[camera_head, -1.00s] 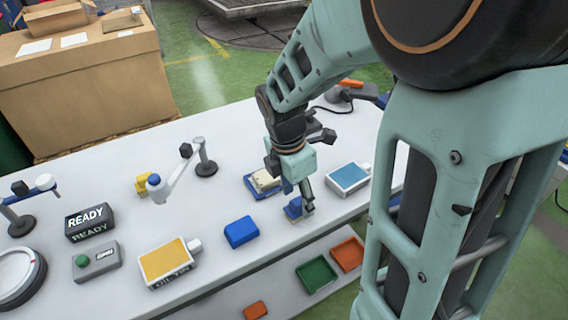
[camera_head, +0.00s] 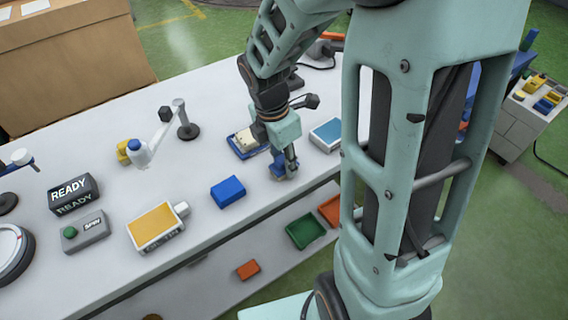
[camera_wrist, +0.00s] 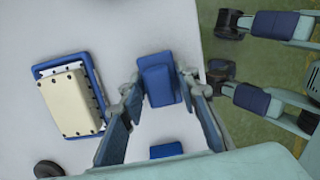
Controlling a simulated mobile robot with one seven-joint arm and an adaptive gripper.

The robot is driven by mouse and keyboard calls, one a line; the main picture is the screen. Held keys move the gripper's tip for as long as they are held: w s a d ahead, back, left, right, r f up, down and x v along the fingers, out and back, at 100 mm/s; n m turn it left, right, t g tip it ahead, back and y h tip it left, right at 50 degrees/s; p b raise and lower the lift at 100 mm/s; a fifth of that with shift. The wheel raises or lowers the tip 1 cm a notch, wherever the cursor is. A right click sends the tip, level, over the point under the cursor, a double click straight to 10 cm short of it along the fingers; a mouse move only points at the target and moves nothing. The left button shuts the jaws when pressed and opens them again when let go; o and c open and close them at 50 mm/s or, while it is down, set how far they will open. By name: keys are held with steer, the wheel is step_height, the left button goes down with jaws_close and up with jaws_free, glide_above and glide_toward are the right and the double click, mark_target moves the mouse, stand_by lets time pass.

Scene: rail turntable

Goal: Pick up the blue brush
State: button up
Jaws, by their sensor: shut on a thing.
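The blue brush (camera_wrist: 158,82) sits between the two fingers of my gripper (camera_wrist: 160,96) in the wrist view. The fingers are closed in on its sides. In the head view my gripper (camera_head: 286,165) points down at the front part of the white table, with the blue brush (camera_head: 279,170) at its fingertips. The brush is at or very close to the tabletop; I cannot tell whether it touches. The fingers hide part of it.
A cream-topped blue item (camera_wrist: 72,102) lies close beside the gripper. A blue block (camera_head: 228,191), a yellow-topped box (camera_head: 155,226) and a blue-topped box (camera_head: 327,133) stand on the table (camera_head: 190,270). Green (camera_head: 305,230) and orange trays lie on a lower shelf.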

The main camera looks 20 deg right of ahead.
steer(key=shift+r, duration=0.1)
steer(key=shift+r, duration=0.55)
steer(key=w+a+r+p, duration=0.1)
steer(key=w+a+r, duration=0.1)
steer(key=w+r, duration=0.9)
steer(key=w, duration=0.3)
steer(key=shift+r+p, duration=0.3)
steer(key=shift+r, duration=0.1)
steer(key=shift+a, duration=0.1)
